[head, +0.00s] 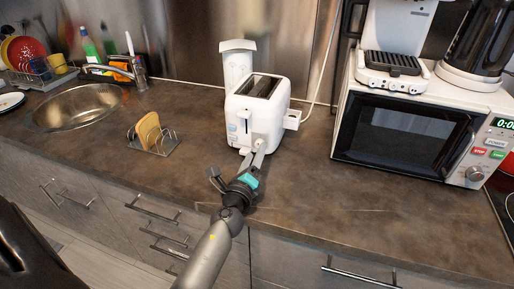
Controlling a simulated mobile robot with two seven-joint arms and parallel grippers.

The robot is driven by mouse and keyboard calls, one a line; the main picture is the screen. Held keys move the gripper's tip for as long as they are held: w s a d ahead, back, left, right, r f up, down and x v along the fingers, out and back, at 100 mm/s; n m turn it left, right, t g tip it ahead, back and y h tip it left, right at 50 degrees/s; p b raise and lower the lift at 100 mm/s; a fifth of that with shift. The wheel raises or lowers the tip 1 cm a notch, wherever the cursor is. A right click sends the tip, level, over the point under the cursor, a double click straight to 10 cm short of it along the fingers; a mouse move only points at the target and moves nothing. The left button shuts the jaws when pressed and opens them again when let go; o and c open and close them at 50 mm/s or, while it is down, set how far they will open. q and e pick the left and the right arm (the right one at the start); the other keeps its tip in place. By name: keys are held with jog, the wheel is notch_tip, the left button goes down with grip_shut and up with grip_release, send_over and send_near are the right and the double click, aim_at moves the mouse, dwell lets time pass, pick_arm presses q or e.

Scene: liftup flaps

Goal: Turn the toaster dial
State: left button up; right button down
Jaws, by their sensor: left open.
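The white two-slot toaster (238,125) stands on the dark countertop in the middle of the head view, with both slots empty. My left gripper (252,156) reaches up from below to the lower front of the toaster. Its two fingers are open, a little apart, with the tips at or very near the toaster's front face. A small round part, which may be the dial, shows just above the fingertips. I cannot tell whether the fingers touch it. My right gripper is not in view.
A rack with bread slices (148,130) stands left of the toaster. A sink (78,107) is farther left. A white microwave (398,135) stands on the right, with a coffee machine and a kettle on top. The counter (330,200) is clear in front of the microwave.

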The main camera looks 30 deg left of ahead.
pick_arm(q)
jog(key=shift+x, duration=1.45)
jog(key=shift+c, duration=0.2)
grip_shut()
